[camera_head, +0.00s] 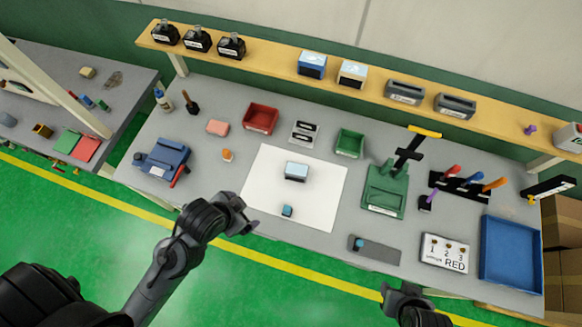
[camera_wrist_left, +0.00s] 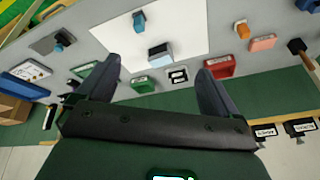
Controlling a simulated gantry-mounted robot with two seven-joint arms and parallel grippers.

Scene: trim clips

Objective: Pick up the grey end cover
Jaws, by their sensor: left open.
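I cannot tell for certain which piece is the grey end cover. A small dark grey block with a pale blue top (camera_head: 296,171) sits on the white mat (camera_head: 262,205); it also shows in the left wrist view (camera_wrist_left: 160,53). Two grey labelled holders (camera_head: 404,92) (camera_head: 455,105) stand on the shelf. My left gripper (camera_head: 243,214) is open and empty, above the mat's left edge; in the left wrist view its fingers (camera_wrist_left: 157,88) are spread wide. My right gripper (camera_head: 402,290) is at the bench's front edge, its jaws unclear.
A small teal cube (camera_head: 287,211) lies on the mat. Around it are a red bin (camera_head: 260,118), a green bin (camera_head: 349,142), a green fixture (camera_head: 384,192), a blue device (camera_head: 162,158) and a grey plate (camera_head: 385,252). A blue tray (camera_head: 511,252) is at the right.

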